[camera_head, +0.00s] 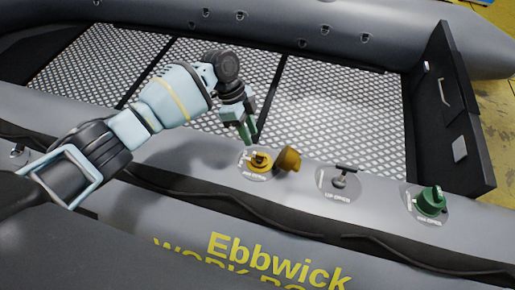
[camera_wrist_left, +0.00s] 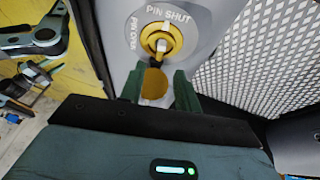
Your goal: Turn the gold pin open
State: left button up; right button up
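The gold pin (camera_head: 260,161) sits in a round pale plate on the near grey tube, and it also shows in the left wrist view (camera_wrist_left: 161,42). Its plate reads "PIN SHUT" at the top and "PIN OPEN" at the left. A gold cap (camera_head: 288,159) stands beside the pin at its right. My left gripper (camera_head: 247,132) is just above and behind the pin. In the left wrist view, its green fingers (camera_wrist_left: 158,84) are apart, with the gold cap (camera_wrist_left: 153,83) showing between them; contact cannot be told. My right gripper is not in view.
A black-handled valve (camera_head: 341,178) and a green valve (camera_head: 431,201) sit further right on the same tube. A dark transom board (camera_head: 455,115) closes the right end. The boat's patterned floor (camera_head: 335,100) lies clear behind the valves.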

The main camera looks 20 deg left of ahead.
aim_at(258, 153)
pick_arm(q)
jog(key=b+x, duration=0.1)
jog(key=x, duration=0.6)
jog(key=shift+d+f, duration=0.1)
grip_shut()
